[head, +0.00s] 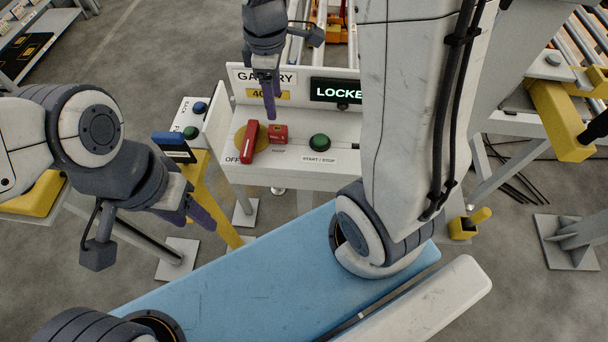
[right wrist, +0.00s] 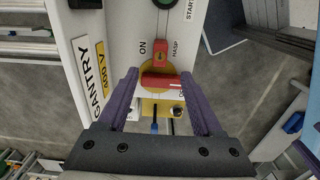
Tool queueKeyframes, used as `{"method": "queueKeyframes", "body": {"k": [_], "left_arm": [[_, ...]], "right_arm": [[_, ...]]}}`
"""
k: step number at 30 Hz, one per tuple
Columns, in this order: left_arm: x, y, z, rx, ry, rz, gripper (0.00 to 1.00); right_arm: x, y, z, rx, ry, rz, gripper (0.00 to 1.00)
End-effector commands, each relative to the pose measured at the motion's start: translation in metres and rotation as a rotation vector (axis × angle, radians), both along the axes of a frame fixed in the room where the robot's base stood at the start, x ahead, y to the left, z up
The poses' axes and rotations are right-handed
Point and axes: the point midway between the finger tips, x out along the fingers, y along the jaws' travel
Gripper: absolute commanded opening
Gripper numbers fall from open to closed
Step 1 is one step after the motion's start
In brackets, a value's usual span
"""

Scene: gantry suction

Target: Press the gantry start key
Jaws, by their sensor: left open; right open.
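The green start/stop key (head: 319,142) sits on the white gantry panel (head: 290,160), right of a red hasp (head: 278,134). It is partly cut off at the top of the right wrist view (right wrist: 166,3). A red switch handle (head: 250,142) stands on a yellow disc beside the OFF label. The display (head: 337,92) reads "LOCKE", its end hidden by my right arm. My right gripper (head: 269,108) is open above the panel; in the right wrist view its fingers flank the handle (right wrist: 161,82), contact unclear. My left gripper (head: 188,210) is open and empty, left of the panel.
A post with blue and green buttons (head: 193,118) stands left of the panel. A yellow stand (head: 205,195) is beside my left gripper. Roller conveyors lie behind and at right. Grey floor (head: 130,50) is open at upper left.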

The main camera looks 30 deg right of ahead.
Motion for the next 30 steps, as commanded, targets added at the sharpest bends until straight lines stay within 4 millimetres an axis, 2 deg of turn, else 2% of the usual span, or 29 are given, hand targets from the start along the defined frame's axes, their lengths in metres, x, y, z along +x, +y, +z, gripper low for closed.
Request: {"method": "queueKeyframes", "body": {"k": [2, 5, 7, 8, 11, 15, 18, 21, 25, 30], "left_arm": [[0.0, 0.0, 0.0, 0.0, 0.0, 0.0, 0.5], [0.0, 0.0, -0.001, 0.0, 0.0, 0.0, 0.5], [0.0, 0.0, -0.003, 0.0, 0.0, 0.0, 0.5], [0.0, 0.0, -0.004, 0.0, 0.0, 0.0, 0.5], [0.0, 0.0, -0.01, 0.0, 0.0, 0.0, 0.5], [0.0, 0.0, -0.018, 0.0, 0.0, -0.001, 0.5], [0.0, 0.0, -0.022, 0.0, 0.0, -0.001, 0.5], [0.0, 0.0, -0.024, 0.0, 0.0, -0.001, 0.5], [0.0, 0.0, -0.025, 0.0, 0.0, -0.001, 0.5], [0.0, 0.0, -0.025, 0.0, 0.0, -0.001, 0.5]], "right_arm": [[0.0, 0.0, 0.0, 0.0, 0.0, 0.0, 0.67], [-0.002, 0.004, 0.0, 0.001, -0.002, -0.002, 0.33], [-0.01, 0.016, 0.001, 0.005, -0.005, -0.015, 0.06], [-0.016, 0.025, 0.002, 0.009, -0.008, -0.025, 0.0], [-0.047, 0.061, 0.004, 0.025, -0.015, -0.08, 0.0], [-0.106, 0.103, 0.004, 0.056, -0.013, -0.184, 0.0], [-0.143, 0.117, 0.001, 0.074, -0.003, -0.251, 0.0], [-0.168, 0.123, -0.002, 0.085, 0.006, -0.302, 0.0], [-0.181, 0.125, -0.004, 0.089, 0.014, -0.335, 0.0], [-0.182, 0.125, -0.003, 0.089, 0.016, -0.343, 0.0]]}}
